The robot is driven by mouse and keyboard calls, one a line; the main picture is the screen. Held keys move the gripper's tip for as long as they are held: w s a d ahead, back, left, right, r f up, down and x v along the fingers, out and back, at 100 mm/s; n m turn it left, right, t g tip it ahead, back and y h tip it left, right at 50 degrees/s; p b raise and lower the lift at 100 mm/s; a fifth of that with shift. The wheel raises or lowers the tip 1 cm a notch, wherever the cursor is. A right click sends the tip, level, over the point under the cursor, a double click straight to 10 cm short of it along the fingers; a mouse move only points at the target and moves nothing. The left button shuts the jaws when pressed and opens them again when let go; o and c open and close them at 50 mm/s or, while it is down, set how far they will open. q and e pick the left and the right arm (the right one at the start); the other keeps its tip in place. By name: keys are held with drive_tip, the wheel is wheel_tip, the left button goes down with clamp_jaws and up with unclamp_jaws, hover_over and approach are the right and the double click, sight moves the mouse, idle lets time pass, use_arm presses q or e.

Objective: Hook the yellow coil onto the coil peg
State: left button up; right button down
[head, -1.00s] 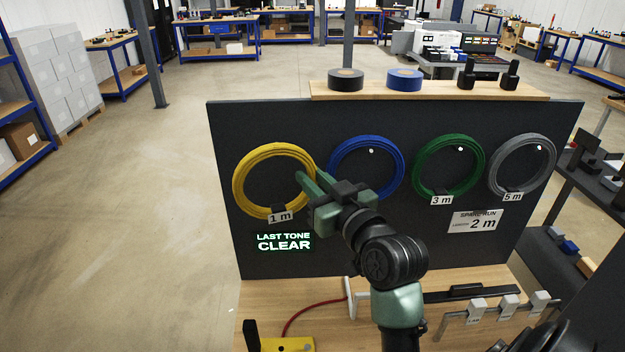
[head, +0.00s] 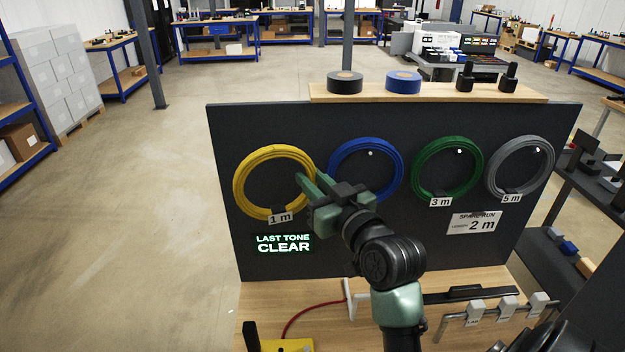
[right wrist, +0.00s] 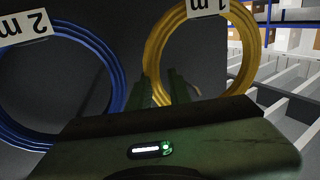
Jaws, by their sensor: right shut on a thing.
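The yellow coil (head: 242,187), tagged "1 m", is upright in front of the dark panel (head: 340,250) at its left side. It also shows in the right wrist view (right wrist: 160,45). My right gripper (head: 308,183) is shut on the coil's right edge in the head view. In the right wrist view the two fingers (right wrist: 160,92) stand on either side of the yellow ring. I cannot make out a peg inside the yellow coil, nor whether the coil touches the panel. White peg tips show inside the blue, green and grey coils. My left gripper is not in view.
The blue coil (head: 335,160) is close beside my right gripper. The green coil (head: 420,165) and the grey coil (head: 495,172) hang further right. Tape rolls (head: 345,82) stand on the wooden shelf above. A red cable (head: 310,312) lies on the bench below.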

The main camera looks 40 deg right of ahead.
drive_tip(key=shift+w+d+p, duration=0.2)
drive_tip(key=shift+w+d, duration=0.2)
drive_tip(key=shift+w, duration=0.25)
drive_tip(key=shift+w+d+p, duration=0.15)
drive_tip(key=shift+w+d, duration=0.2)
drive_tip(key=shift+w, duration=0.3)
idle(0.9)
drive_tip(key=shift+w+d+f, duration=0.15)
drive_tip(key=shift+w+f, duration=0.05)
drive_tip(key=shift+w+d+f, duration=0.1)
idle(0.3)
drive_tip(key=shift+f, duration=0.25)
idle(1.1)
drive_tip(key=c, duration=1.3)
unclamp_jaws()
drive_tip(key=shift+o, duration=0.5)
drive_tip(key=shift+r, duration=0.1)
